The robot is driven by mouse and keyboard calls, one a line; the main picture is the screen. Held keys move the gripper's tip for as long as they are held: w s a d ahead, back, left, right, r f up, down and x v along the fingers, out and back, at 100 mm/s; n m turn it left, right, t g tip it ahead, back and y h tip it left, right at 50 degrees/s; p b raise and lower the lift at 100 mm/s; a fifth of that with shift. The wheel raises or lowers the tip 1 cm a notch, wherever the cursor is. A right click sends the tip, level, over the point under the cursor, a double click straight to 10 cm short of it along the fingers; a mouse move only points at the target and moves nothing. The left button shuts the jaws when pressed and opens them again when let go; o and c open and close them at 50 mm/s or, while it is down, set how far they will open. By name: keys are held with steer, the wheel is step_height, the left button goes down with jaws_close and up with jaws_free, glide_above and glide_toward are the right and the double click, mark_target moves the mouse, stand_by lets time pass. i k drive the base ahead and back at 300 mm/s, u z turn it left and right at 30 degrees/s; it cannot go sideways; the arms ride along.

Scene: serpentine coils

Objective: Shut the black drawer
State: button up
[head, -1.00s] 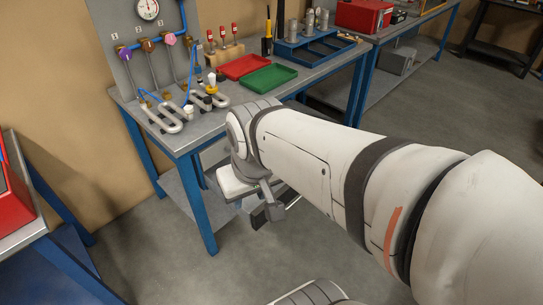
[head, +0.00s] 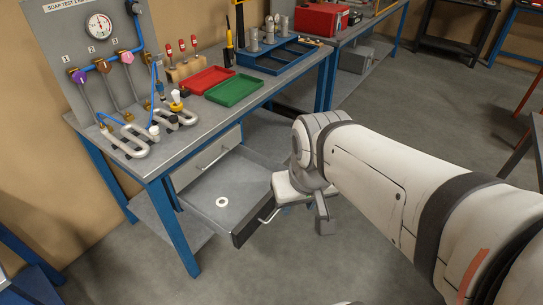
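The black drawer (head: 242,232) is pulled out from under the workbench. Its black front faces the lower right and carries a metal bar handle (head: 268,211). A white ring (head: 222,202) lies on its grey floor. My gripper (head: 324,217) hangs at the end of my white arm, just right of the drawer front. It appears apart from the handle, though my wrist covers the front's far end. The fingers show only as a small grey shape, so their opening is unclear.
A pale drawer front (head: 208,158) above it is closed. The workbench top (head: 218,117) holds coiled pipes (head: 140,141), a red tray (head: 207,80) and a green tray (head: 235,90). A blue bench leg (head: 174,228) stands left of the drawer. The floor in front is clear.

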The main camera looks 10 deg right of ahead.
mark_target(243, 176)
steer(key=z, duration=0.05)
steer(key=i, duration=1)
steer(key=z, duration=0.45)
steer(key=k, duration=1.25)
steer(key=u, duration=0.5)
steer(key=i, duration=1)
steer(key=u, duration=0.05)
